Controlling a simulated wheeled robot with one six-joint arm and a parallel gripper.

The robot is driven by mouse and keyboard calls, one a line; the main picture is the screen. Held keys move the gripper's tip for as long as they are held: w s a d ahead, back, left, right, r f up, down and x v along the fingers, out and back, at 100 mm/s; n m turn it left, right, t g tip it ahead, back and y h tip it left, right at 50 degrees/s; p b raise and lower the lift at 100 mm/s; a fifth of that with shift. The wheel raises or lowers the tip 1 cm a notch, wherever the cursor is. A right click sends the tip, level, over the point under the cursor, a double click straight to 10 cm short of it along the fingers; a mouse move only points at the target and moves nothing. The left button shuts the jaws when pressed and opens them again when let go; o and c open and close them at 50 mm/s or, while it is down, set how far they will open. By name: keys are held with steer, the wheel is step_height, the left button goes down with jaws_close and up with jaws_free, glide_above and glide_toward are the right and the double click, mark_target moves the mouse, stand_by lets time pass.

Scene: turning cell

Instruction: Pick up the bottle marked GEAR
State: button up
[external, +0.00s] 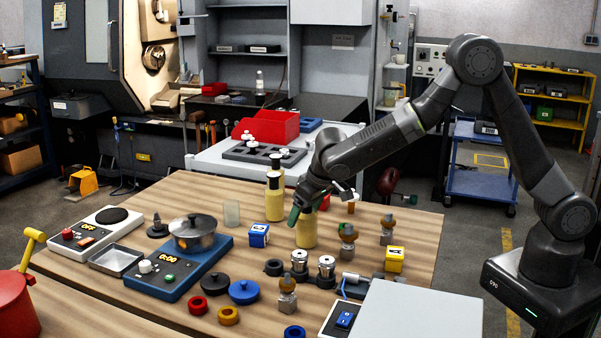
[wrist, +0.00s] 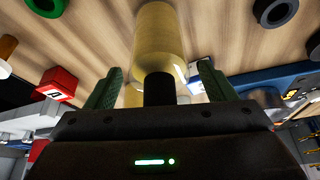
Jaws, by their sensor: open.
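Three yellow bottles with dark caps stand on the wooden table in the external view: a near one (external: 306,234), one left of it (external: 275,207), and one behind (external: 274,160). No GEAR marking is readable, so I cannot tell which bottle carries it. My gripper (external: 309,207) is over the near bottle and hides its top. In the wrist view, my gripper (wrist: 160,68) is open, with a green finger on each side of a yellow bottle (wrist: 165,40) and its black cap (wrist: 160,90). I see gaps between fingers and bottle. Part of another yellow bottle (wrist: 132,96) shows behind.
A blue cube (external: 259,236) and a clear plate (external: 232,213) stand left of the bottles. Metal fittings with knobs (external: 348,240) and a yellow cube (external: 395,260) stand to the right. A blue scale with a pot (external: 192,236) is further left.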

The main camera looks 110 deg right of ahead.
steer(key=shift+f, duration=0.2)
steer(key=shift+d+r, duration=0.1)
steer(key=c, duration=1.3)
